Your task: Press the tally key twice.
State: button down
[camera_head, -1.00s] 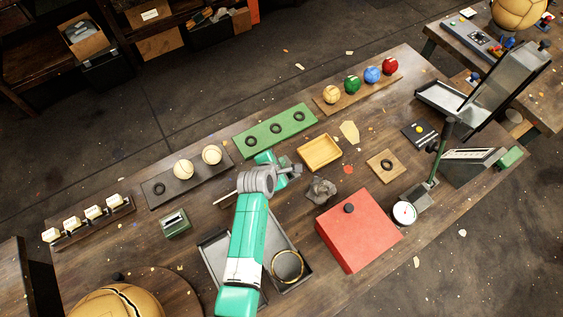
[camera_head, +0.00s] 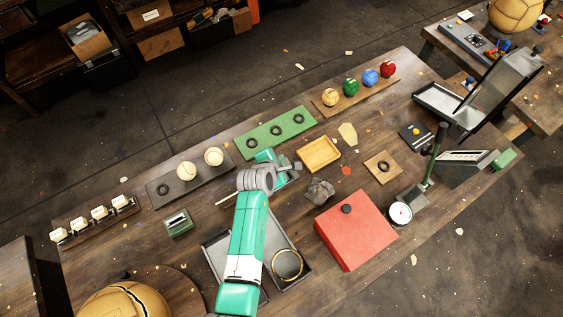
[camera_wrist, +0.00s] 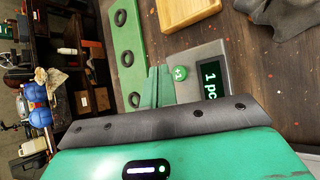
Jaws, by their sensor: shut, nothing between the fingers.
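The round green tally key (camera_wrist: 180,73), marked +1, sits on a grey counter box (camera_wrist: 205,62) in the wrist view. The box's dark display (camera_wrist: 211,78) reads "1 pc", partly cut off by my gripper body. My gripper (camera_wrist: 158,70) is shut and empty, its green fingertips just beside the key in the picture. I cannot tell whether they touch it. In the head view my gripper (camera_head: 295,168) is between the green ring board and the rock, and my arm largely hides the counter.
A green ring board (camera_head: 258,143), wooden tray (camera_head: 318,168), dark rock (camera_head: 318,191) and red box (camera_head: 355,228) surround my gripper. A grey tray (camera_head: 217,262) lies under my arm. Two pale balls sit on a dark board (camera_head: 220,176) to the left.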

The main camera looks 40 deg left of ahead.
notch_tip(320, 180, up, 4)
jog(key=p, duration=0.3)
jog(key=shift+f, duration=0.1)
dwell(2.2)
jog(key=r+m+h, duration=0.1)
jog(key=m, duration=0.1)
jog(key=r+m+h, duration=0.1)
jog(key=m+h, duration=0.1)
jog(key=r+m+h+p, duration=0.1)
jog(key=m, duration=0.1)
jog(key=shift+a+r+t+h, duration=0.3)
jog(key=shift+r, duration=0.1)
